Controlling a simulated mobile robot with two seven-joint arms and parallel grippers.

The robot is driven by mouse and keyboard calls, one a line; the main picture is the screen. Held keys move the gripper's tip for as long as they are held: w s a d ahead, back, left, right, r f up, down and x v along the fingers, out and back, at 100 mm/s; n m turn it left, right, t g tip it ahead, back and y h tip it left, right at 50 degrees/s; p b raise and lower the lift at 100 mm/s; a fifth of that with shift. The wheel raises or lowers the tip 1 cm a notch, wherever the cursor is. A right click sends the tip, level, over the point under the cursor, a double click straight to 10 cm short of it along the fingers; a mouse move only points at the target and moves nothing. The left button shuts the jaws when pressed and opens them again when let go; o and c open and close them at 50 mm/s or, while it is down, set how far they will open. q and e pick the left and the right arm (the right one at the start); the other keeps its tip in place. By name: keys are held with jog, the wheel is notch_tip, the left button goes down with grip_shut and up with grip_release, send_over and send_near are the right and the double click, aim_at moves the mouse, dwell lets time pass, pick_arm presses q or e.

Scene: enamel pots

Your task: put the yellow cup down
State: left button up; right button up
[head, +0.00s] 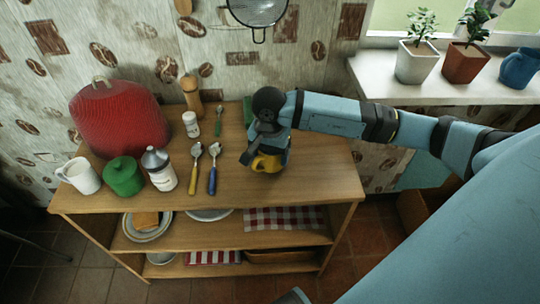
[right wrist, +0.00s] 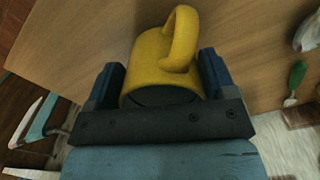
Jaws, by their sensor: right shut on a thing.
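The yellow cup (head: 264,163) is at the right part of the wooden table top in the head view, partly hidden by my right gripper (head: 266,155). In the right wrist view the yellow cup (right wrist: 162,62) sits between the two blue fingers of the right gripper (right wrist: 161,80), with its handle pointing away from the palm. The gripper is shut on the cup. The cup is at or just above the table top; I cannot tell whether it touches. My left gripper is not in view.
The wooden table (head: 310,180) has free room right of the cup. Left of it lie a blue-handled spoon (head: 213,170) and a yellow-handled spoon (head: 194,170). A white bottle (head: 160,172), a green pot (head: 123,177), a white mug (head: 79,176) and a red cover (head: 118,118) stand further left.

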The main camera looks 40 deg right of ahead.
jog(key=shift+f, duration=0.4)
jog(key=shift+f, duration=0.2)
jog(key=o, duration=1)
notch_tip(320, 180, up, 12)
jog(key=p, duration=0.1)
jog(key=shift+r, duration=0.25)
jog(key=shift+f, duration=0.1)
